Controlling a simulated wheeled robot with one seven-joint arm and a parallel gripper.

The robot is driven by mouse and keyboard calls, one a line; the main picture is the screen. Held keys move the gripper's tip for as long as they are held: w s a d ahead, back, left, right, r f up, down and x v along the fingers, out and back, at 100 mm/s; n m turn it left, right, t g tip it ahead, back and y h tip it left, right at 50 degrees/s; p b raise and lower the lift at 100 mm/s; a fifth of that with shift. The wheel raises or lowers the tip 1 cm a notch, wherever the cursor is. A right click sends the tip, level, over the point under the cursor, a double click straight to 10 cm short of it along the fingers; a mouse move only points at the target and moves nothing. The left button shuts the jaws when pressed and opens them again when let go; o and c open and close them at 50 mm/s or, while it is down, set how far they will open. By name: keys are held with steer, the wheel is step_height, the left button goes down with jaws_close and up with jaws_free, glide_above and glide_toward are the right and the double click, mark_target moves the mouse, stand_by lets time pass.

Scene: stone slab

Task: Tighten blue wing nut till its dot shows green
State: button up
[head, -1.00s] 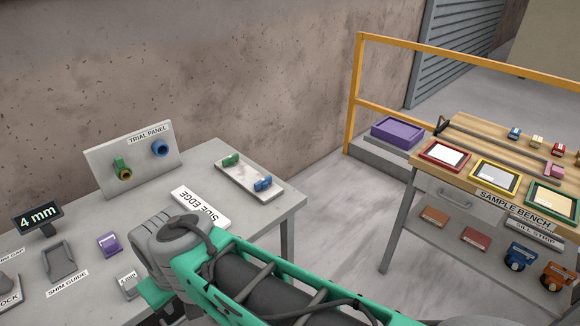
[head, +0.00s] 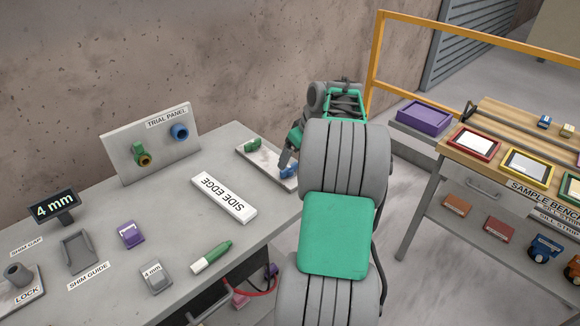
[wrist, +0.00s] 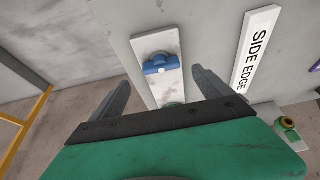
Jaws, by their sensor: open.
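The blue wing nut (head: 287,172) sits on a pale plate (head: 248,154) near the bench's far right corner. In the wrist view the blue wing nut (wrist: 161,64) lies ahead, its wings running roughly sideways across the plate (wrist: 163,92). No coloured dot can be made out on it. A green wing nut (head: 252,145) is at the plate's other end. My gripper (wrist: 161,77) is open and empty, its two fingers apart on either side of the plate in the wrist view. In the head view my gripper partly hides the blue nut; contact cannot be told.
The trial panel (head: 122,154) stands behind, with a green and a blue fitting. The SIDE EDGE block (head: 216,197) lies left of the plate. A green-and-white marker (head: 212,257), purple block (head: 131,234) and 4 mm display (head: 55,207) are farther left. A yellow rail (head: 375,55) stands beyond.

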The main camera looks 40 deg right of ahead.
mark_target(290, 167)
steer(key=x, duration=0.6)
steer(key=shift+w+a+f, duration=0.1)
steer(key=shift+f, duration=0.1)
steer(key=shift+c, duration=0.3)
steer(key=c, duration=1.3)
